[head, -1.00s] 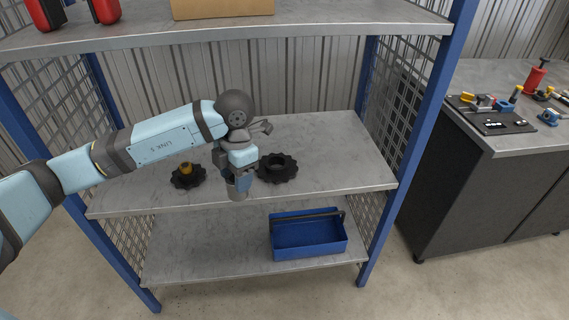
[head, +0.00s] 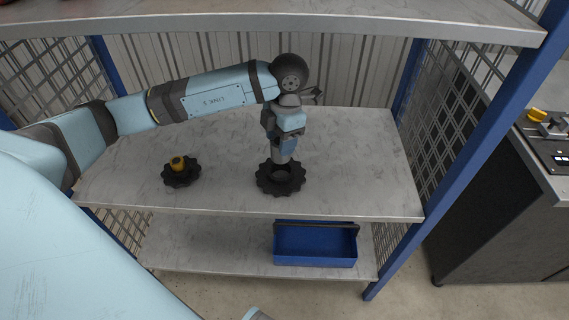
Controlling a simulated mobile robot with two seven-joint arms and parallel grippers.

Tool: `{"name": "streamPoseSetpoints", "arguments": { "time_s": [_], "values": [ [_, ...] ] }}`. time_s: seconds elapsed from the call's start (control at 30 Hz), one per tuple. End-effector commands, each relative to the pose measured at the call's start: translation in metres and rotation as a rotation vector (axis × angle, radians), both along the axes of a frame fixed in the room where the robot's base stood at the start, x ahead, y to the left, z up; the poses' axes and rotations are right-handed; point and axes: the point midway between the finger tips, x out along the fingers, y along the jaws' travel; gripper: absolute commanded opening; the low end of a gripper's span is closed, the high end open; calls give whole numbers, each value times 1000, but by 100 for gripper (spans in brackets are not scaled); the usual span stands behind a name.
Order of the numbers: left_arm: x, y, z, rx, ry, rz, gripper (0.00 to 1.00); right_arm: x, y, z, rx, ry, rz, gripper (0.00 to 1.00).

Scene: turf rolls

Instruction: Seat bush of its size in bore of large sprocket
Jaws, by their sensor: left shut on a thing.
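The large sprocket (head: 264,184) is a dark toothed ring lying flat on the middle shelf, its bore facing up. My left gripper (head: 282,148) points down just above and behind the bore's middle, shut on a grey cylindrical bush (head: 280,158). The bush looks upright, and its lower end overlaps the far side of the sprocket's hub in the picture. I cannot tell whether it touches the hub or has entered the bore. A smaller dark sprocket (head: 181,179) lies to the left, with a brass-coloured bush (head: 177,163) standing at its centre. My right gripper is not in view.
The middle shelf (head: 350,160) is clear to the right of the large sprocket. A blue open tote (head: 315,246) sits on the lower shelf. Blue posts and mesh sides bound the rack, and the upper shelf (head: 300,18) hangs above. A dark workbench stands at the right.

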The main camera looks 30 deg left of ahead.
Motion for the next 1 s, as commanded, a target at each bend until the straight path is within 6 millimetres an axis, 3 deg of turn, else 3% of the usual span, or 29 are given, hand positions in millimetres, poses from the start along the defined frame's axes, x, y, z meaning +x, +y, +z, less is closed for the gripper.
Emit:
{"name": "streamPoseSetpoints", "arguments": {
  "time_s": [0.1,0.5,0.9,0.93,1.0],
  "values": [
    [-1,0,-27,-1,4,0,21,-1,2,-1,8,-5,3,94],
    [0,0,-76,-1,1,-1,21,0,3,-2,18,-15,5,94],
    [0,0,-82,1,0,-1,21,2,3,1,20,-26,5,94],
    [0,0,-82,1,0,0,55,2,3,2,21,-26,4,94],
    [0,0,-81,1,0,0,71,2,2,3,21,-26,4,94]
  ]
}}
